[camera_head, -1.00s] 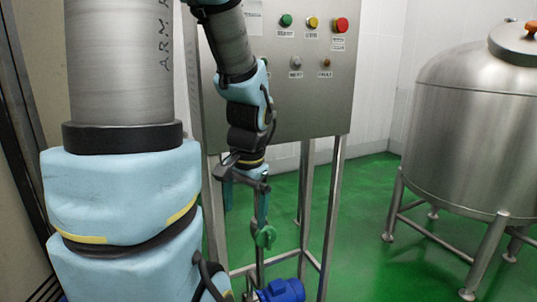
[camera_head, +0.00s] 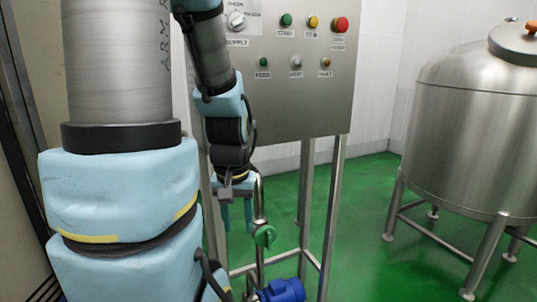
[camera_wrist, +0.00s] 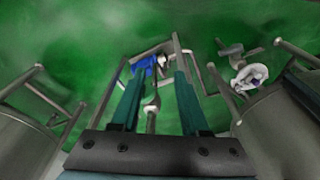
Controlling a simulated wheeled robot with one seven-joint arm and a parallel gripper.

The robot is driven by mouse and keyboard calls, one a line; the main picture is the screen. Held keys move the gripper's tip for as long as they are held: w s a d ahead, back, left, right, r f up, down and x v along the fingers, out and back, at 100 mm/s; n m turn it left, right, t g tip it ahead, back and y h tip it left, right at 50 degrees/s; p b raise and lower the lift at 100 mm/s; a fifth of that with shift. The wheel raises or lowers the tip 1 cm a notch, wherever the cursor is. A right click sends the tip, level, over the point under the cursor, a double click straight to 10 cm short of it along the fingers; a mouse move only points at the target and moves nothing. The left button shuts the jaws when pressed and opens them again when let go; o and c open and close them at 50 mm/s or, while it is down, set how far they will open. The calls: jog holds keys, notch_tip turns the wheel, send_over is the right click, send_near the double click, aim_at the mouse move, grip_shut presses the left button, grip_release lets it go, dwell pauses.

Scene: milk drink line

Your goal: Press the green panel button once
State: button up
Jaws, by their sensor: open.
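The steel control panel (camera_head: 310,95) stands behind my arm. A larger green button (camera_head: 286,19) is in its top row, beside a yellow one and a red one. A smaller green button or lamp (camera_head: 263,62) is in the lower row. My gripper (camera_head: 237,212) hangs below the panel's lower edge, fingers down, apart from both green pieces. In the wrist view my gripper (camera_wrist: 157,78) is open, with nothing between its fingers. The panel face is not visible in the wrist view.
A selector knob (camera_head: 236,20) is left of the green button. A green valve handle (camera_head: 265,236) and a blue motor (camera_head: 281,290) are low near my gripper. Steel legs (camera_head: 335,200) support the panel. A steel tank (camera_head: 475,130) stands right, with open green floor between.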

grip_shut()
dwell(1.0)
